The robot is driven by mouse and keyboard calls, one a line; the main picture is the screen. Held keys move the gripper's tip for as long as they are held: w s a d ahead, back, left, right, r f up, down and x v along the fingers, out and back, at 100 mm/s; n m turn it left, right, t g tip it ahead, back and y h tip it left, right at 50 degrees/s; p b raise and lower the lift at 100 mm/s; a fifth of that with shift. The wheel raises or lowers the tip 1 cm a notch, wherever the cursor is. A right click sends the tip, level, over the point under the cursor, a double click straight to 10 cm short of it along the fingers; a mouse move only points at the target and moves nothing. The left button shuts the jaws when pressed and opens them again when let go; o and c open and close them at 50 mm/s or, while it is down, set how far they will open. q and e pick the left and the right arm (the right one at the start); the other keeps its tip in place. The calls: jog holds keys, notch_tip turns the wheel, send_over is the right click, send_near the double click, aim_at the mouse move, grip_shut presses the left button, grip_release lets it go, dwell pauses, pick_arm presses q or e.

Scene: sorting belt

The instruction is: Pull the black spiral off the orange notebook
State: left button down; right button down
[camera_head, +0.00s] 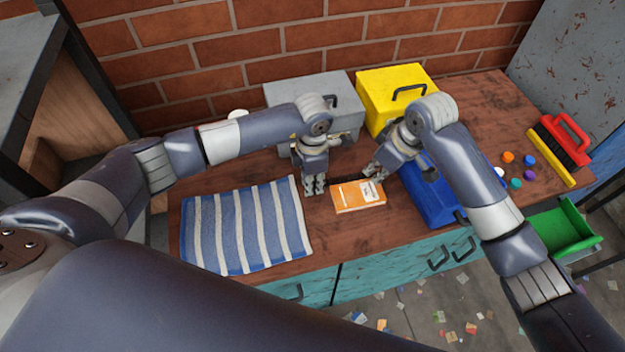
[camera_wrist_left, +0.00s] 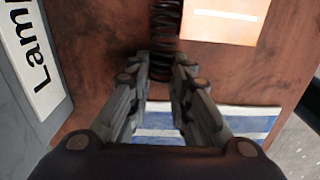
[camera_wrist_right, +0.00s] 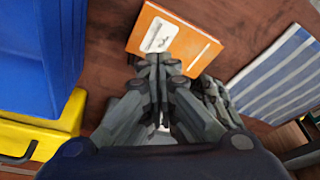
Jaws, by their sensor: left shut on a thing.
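The orange notebook (camera_head: 358,198) lies on the brown bench, its white label toward the right; the right wrist view also shows it (camera_wrist_right: 190,42). The black spiral (camera_wrist_left: 165,30) runs alongside the notebook's far edge, very close to it; I cannot tell whether they are joined. My left gripper (camera_wrist_left: 162,68) is shut on the spiral's end, beyond the notebook's left corner in the head view (camera_head: 314,188). My right gripper (camera_wrist_right: 160,60) has its fingertips together by the notebook's label end. My right fingers hide part of the notebook's edge.
A blue-and-white striped towel (camera_head: 245,226) lies left of the notebook. A blue bin (camera_head: 428,195) stands close on its right. Grey (camera_head: 345,98) and yellow (camera_head: 385,95) boxes stand behind. Several coloured caps and a red brush (camera_head: 566,138) lie further right.

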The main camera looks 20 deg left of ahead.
aim_at(368, 194)
jog(key=shift+s+f, duration=0.35)
jog(key=shift+s, duration=0.05)
notch_tip(368, 194, down, 6)
jog(key=shift+r, duration=0.1)
pick_arm(q)
jog(key=shift+s+r, duration=0.1)
pick_arm(e)
jog(key=shift+s, duration=0.1)
